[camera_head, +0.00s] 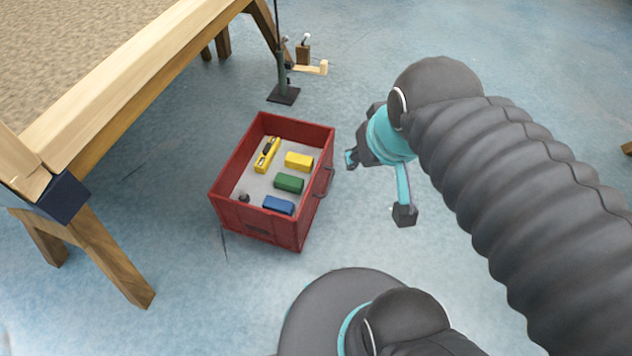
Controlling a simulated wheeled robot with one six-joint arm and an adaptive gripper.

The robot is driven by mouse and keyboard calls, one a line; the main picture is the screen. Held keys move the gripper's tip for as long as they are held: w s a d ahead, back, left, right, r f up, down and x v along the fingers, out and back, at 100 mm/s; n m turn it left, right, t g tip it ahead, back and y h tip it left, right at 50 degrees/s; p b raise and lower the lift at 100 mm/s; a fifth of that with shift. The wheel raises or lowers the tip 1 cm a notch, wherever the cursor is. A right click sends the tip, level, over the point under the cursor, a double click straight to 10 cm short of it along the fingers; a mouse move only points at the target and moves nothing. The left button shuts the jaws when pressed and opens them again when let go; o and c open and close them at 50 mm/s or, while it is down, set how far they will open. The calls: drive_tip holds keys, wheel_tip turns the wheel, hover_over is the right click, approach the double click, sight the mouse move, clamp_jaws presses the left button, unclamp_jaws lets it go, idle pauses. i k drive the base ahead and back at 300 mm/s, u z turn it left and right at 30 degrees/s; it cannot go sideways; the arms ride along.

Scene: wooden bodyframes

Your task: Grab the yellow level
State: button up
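The yellow level (266,158) is a long, narrow yellow bar with a dark part near its upper end. It lies inside the red crate (247,222), along the left side of the grey floor. My gripper (378,187) is outside the crate, to the right of its right wall. Its fingers are spread wide apart, and nothing shows between them. The gripper is apart from the level, with the yellow block and the crate's right wall between them in the picture.
The crate also holds a yellow block (299,161), a green block (289,183), a blue block (279,205) and a small dark object (244,198). A wooden table frame (130,83) stands at left. A dark-based stand (284,95) is behind the crate.

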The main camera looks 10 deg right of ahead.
sight(263, 163)
drive_tip(key=z, duration=1.8)
drive_tip(key=i, duration=1.5)
drive_tip(key=u, duration=3.7)
drive_tip(key=i, duration=0.5)
drive_tip(key=u, duration=0.05)
